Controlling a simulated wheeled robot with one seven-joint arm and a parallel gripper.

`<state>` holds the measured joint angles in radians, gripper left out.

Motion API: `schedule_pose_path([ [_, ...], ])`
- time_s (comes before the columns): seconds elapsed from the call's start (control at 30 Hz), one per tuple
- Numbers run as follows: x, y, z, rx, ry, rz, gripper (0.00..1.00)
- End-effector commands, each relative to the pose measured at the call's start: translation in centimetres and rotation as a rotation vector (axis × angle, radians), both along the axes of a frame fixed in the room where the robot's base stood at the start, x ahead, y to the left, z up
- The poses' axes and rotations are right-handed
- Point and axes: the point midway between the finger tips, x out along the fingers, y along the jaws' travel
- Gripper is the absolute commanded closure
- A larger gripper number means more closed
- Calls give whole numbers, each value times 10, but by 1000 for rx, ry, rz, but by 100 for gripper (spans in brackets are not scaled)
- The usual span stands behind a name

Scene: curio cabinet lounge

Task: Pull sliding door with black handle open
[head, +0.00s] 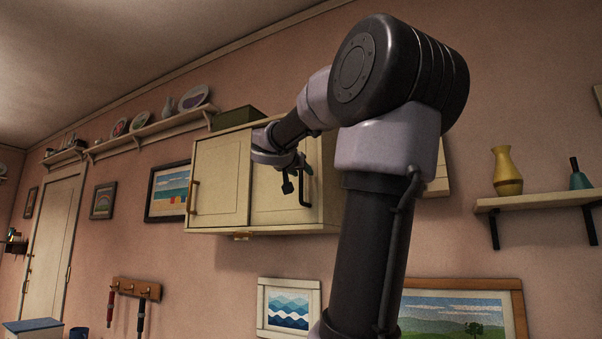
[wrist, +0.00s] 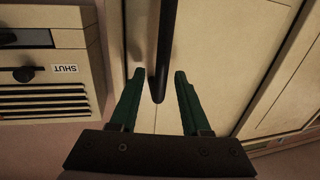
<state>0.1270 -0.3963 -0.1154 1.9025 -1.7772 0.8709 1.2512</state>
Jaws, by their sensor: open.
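A cream wall cabinet (head: 218,232) hangs behind my arm. Its left door (head: 220,178) has a brown handle (head: 193,197); its right door (head: 272,203) is partly hidden by my arm. In the wrist view, a long black handle (wrist: 166,40) stands out from a pale door panel (wrist: 207,45). My gripper (wrist: 158,77) is open, with one green finger on each side of the handle's end. Gaps show between handle and fingers, so it is not clamped.
A pale vented box (wrist: 45,65) with a dark knob and an upside-down "SHUT" label is close beside the fingers in the wrist view. A green box (head: 237,117) sits on the cabinet. A shelf (head: 545,201) with a yellow vase (head: 507,172) is at right.

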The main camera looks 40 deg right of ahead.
Motion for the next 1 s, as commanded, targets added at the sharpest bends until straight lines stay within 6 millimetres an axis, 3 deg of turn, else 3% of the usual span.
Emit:
schedule_pose_path([
  [0.13,0,0,0,0,0,0,53],
  [0.2,0,0,0,0,0,0,80],
  [0.27,0,0,0,0,0,0,100],
  [1.0,0,1,0,1,1,0,100],
])
